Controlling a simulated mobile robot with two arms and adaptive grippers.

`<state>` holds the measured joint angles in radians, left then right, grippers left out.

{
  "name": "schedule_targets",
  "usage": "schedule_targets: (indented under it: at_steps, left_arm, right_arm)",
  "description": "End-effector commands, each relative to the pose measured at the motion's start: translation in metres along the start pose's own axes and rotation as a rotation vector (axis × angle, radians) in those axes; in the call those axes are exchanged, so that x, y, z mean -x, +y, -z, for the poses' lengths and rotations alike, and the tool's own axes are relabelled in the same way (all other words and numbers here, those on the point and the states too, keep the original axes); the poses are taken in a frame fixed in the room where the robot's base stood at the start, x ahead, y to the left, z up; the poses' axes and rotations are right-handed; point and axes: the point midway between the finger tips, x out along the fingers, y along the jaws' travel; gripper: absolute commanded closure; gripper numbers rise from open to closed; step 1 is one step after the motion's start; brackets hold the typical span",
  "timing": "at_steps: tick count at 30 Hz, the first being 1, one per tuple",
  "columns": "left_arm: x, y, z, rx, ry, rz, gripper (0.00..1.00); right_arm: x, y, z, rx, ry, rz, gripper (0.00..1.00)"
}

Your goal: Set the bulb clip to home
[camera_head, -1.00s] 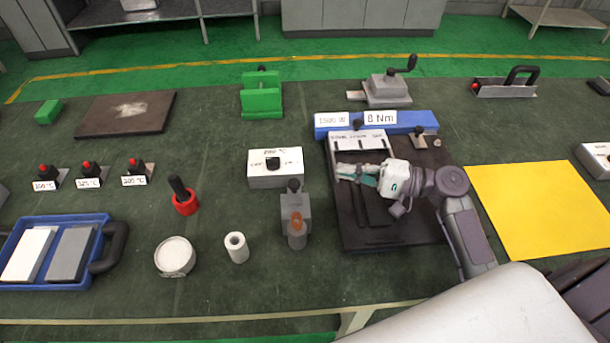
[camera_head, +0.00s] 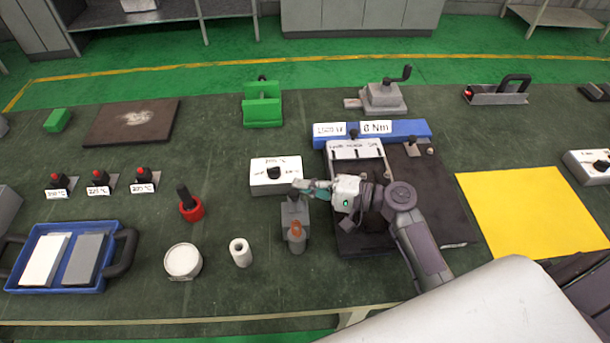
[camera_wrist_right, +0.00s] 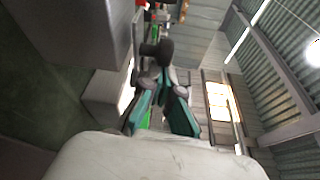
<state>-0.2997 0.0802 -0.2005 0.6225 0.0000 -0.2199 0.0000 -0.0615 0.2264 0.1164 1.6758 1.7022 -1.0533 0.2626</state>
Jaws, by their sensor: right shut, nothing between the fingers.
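My right gripper (camera_head: 299,187) is in the head view, at the top of a small grey stand (camera_head: 294,226) with an orange-brown part (camera_head: 296,231) on its front. Its teal fingers are shut with nothing between them. They hide part of the stand's dark top knob, so I cannot tell whether they touch it. In the right wrist view, a dark knob (camera_wrist_right: 158,49) is just beyond the fingertips (camera_wrist_right: 165,82). A black board (camera_head: 430,205) with a white labelled strip (camera_head: 355,150) lies to the right. I cannot tell for sure which part is the bulb clip. My left gripper is not in view.
A white control box (camera_head: 276,176) stands just behind the gripper. A white cylinder (camera_head: 240,252), a round white pot (camera_head: 183,261) and a red-based handle (camera_head: 190,205) stand to the left. A blue bar (camera_head: 405,131) lies behind the board. A yellow mat (camera_head: 530,215) is clear.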

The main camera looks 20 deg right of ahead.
Motion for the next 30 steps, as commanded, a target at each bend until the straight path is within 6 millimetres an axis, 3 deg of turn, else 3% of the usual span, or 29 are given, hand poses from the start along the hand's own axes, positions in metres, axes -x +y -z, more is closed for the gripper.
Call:
schedule_targets:
  at_steps: [10, 19, 30]
  left_arm:
    - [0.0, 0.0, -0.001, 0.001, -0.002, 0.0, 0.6]
    - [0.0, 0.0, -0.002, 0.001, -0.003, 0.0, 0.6]
    - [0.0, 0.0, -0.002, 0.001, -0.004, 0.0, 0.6]
  right_arm:
    - [0.001, 0.001, -0.004, -0.001, -0.001, 0.0, 1.0]
    - [0.016, 0.009, -0.047, -0.001, -0.003, 0.0, 1.0]
    - [0.017, 0.01, -0.052, -0.002, -0.009, -0.001, 1.0]
